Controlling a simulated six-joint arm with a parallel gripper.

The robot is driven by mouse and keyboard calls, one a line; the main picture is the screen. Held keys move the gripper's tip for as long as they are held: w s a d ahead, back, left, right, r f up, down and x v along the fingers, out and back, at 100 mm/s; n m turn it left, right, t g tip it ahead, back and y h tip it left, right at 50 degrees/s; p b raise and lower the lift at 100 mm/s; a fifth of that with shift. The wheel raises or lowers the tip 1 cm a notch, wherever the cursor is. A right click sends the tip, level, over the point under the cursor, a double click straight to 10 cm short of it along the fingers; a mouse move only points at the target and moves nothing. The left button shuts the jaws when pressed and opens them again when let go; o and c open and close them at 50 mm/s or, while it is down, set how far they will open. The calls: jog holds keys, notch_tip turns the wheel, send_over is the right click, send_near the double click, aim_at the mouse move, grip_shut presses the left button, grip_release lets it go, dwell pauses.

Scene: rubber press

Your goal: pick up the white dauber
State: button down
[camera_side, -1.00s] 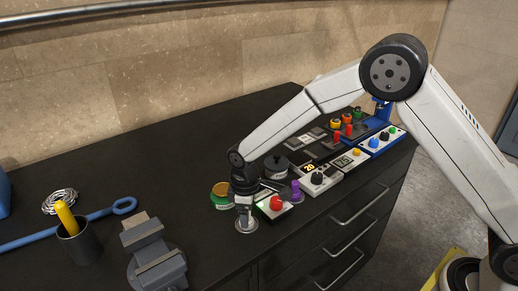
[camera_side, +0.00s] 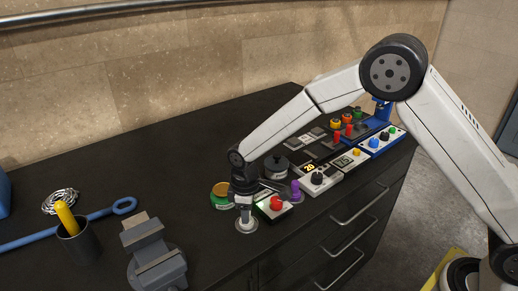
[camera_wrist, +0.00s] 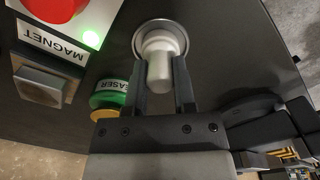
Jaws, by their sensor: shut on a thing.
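The white dauber (camera_wrist: 159,62) stands in a round metal dish (camera_wrist: 140,33) in the wrist view. My gripper (camera_wrist: 161,78) is shut on the dauber, with one finger on each side of its shaft. In the side view my gripper (camera_side: 245,205) points straight down over the metal dish (camera_side: 246,227) near the bench's front edge. The dauber is mostly hidden by my gripper there. I cannot tell whether the dauber's base is clear of the dish.
The magnet box with its red button (camera_side: 276,203) stands close right of my gripper. A green eraser tin (camera_side: 220,200) is just behind left. A purple object (camera_side: 296,191) and control boxes (camera_side: 318,180) lie farther right. A grey vise (camera_side: 155,258) and a cup (camera_side: 78,244) are left.

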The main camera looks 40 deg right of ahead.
jog(key=shift+r, duration=0.2)
jog(key=shift+r, duration=0.55)
jog(key=s+d+r, duration=0.3)
jog(key=s+r, duration=0.8)
jog(key=s, duration=0.2)
jog(key=shift+s+d+r, duration=0.25)
jog(key=shift+d, duration=0.05)
